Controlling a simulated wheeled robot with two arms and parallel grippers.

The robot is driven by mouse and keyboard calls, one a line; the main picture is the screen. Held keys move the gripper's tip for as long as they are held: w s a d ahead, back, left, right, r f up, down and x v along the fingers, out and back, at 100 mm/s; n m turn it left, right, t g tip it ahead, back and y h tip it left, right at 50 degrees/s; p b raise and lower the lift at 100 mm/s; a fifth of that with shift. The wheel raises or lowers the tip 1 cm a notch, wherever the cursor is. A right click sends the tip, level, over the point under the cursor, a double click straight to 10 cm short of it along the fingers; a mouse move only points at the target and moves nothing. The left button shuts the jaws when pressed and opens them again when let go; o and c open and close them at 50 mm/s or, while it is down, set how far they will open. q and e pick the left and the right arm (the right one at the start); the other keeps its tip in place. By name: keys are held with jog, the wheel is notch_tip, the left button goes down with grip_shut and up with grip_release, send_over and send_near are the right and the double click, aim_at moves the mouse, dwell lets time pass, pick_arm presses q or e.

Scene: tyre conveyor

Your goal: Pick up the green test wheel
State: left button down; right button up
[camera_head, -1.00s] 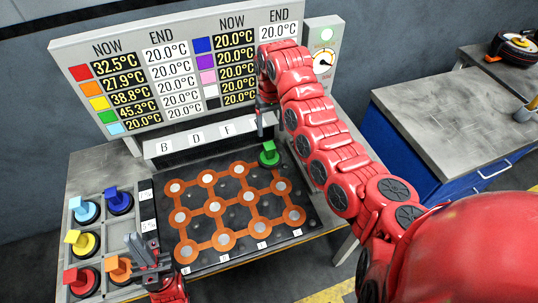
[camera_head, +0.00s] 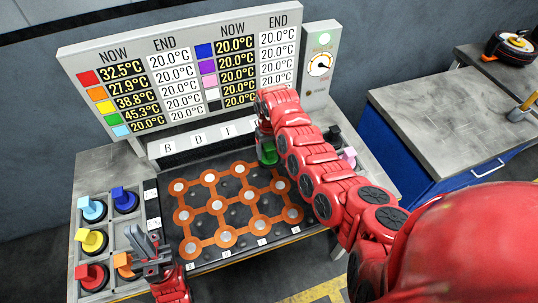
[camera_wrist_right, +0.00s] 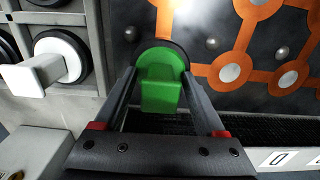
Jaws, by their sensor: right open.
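The green test wheel (camera_head: 268,155) sits at the back right corner of the orange-patterned board (camera_head: 232,243), partly hidden by my right gripper. In the right wrist view its green block handle (camera_wrist_right: 160,92) stands between the two fingers. My right gripper (camera_head: 265,138) is open around the handle, with a finger on either side; I cannot tell whether either finger touches it. My left gripper (camera_head: 146,245) is over the front left, near the orange wheel (camera_head: 125,265). I cannot tell whether its jaws are apart.
A left rack holds light blue (camera_head: 93,208), dark blue (camera_head: 125,200), yellow (camera_head: 92,240) and red (camera_head: 92,276) wheels. A pink wheel (camera_head: 347,157) and a black wheel (camera_head: 333,134) stand right of my right arm. The temperature board (camera_head: 185,75) rises behind.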

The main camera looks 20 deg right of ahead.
jog(key=shift+c, duration=0.3)
grip_shut()
jog(key=shift+r, duration=0.15)
